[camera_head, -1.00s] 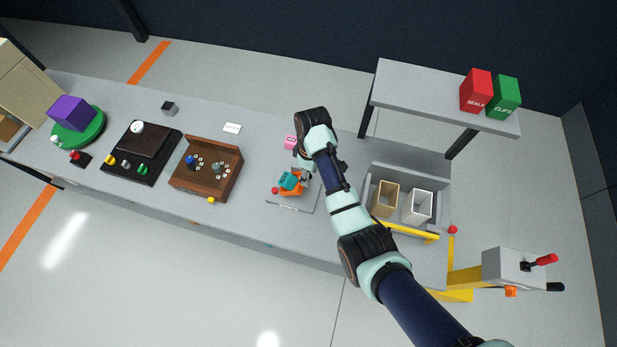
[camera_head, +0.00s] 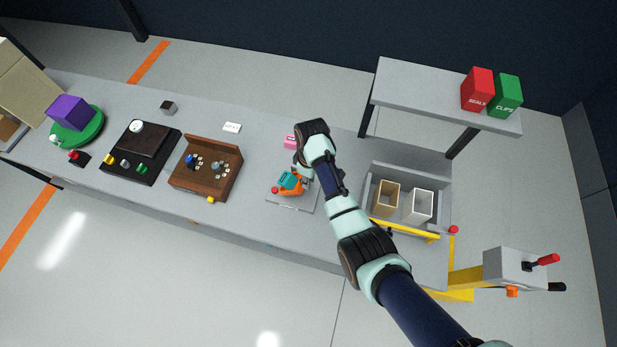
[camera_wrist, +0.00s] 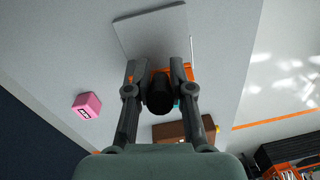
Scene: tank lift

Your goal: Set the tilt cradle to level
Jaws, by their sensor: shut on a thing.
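The tilt cradle (camera_head: 296,189) is orange, holds a teal block (camera_head: 290,181), and sits on a grey plate (camera_head: 292,206) on the bench. In the head view my wrist hides its right side, and I cannot read its tilt exactly. In the wrist view my gripper (camera_wrist: 160,68) is shut on a dark rounded handle (camera_wrist: 160,96) between its fingers. Orange of the cradle shows just behind the handle, with a sliver of teal beside it. The exact finger contact is hidden. A red knob (camera_head: 275,190) is at the plate's left side.
A pink cube (camera_head: 290,141) stands close behind the cradle. A brown wooden box (camera_head: 207,170) is to the left. A grey bin with two small boxes (camera_head: 384,196) and a yellow bar (camera_head: 405,229) are to the right, below a raised shelf (camera_head: 420,92).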

